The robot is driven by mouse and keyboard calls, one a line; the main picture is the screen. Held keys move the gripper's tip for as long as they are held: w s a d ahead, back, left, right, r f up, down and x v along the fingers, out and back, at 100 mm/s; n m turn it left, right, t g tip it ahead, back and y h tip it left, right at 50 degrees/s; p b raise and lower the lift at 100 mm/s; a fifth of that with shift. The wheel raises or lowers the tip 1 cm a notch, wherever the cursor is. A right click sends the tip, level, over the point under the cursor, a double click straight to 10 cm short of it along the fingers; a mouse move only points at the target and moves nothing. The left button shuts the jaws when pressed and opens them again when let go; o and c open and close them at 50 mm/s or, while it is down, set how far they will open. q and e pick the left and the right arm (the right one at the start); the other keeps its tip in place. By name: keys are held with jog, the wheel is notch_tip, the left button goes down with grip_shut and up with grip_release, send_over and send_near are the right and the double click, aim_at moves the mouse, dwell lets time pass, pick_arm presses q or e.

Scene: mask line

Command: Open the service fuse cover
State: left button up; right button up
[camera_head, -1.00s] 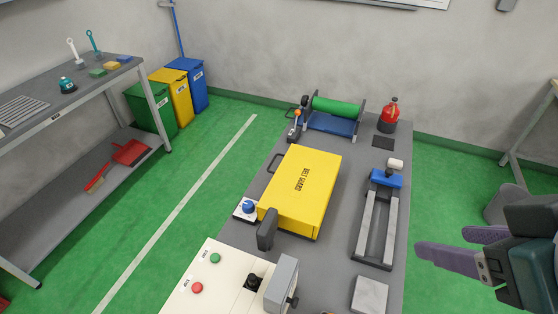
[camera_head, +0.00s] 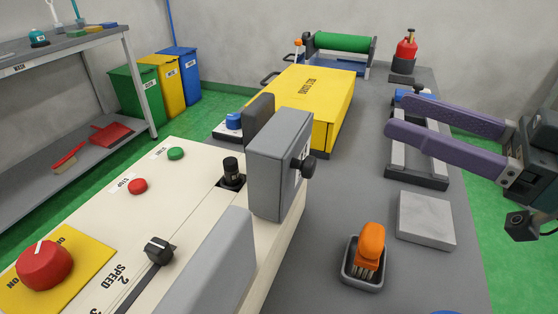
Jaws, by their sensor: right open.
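A grey box-shaped cover (camera_head: 275,165) with a black knob (camera_head: 303,168) on its right face stands upright at the right edge of the cream control panel (camera_head: 120,215). It looks like the service fuse cover, but I see no readable label on it. A black cylindrical part (camera_head: 231,170) sits in a dark recess just left of it. My right gripper (camera_head: 400,113) has two purple fingers, apart and empty, pointing left. It hangs over the grey bench, right of the knob and clear of it. My left gripper is not in view.
A yellow belt guard (camera_head: 300,95) lies behind the cover. A second grey upright plate (camera_head: 210,270) stands in front. An orange brush (camera_head: 369,250) in a tray and a grey block (camera_head: 426,219) lie to the right. Bare bench (camera_head: 330,215) separates the panel from them.

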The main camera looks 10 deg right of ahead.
aim_at(314, 168)
jog(key=s+f+n+g+y+b, duration=0.2)
jog(key=s+f+g+b, duration=0.1)
jog(key=f, duration=0.4)
jog(key=x, duration=1)
jog(key=shift+s+a+r, duration=0.15)
jog(key=shift+a+r, duration=0.1)
jog(key=shift+a, duration=0.05)
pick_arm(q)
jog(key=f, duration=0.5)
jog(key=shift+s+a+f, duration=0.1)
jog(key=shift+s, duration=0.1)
pick_arm(e)
grip_shut()
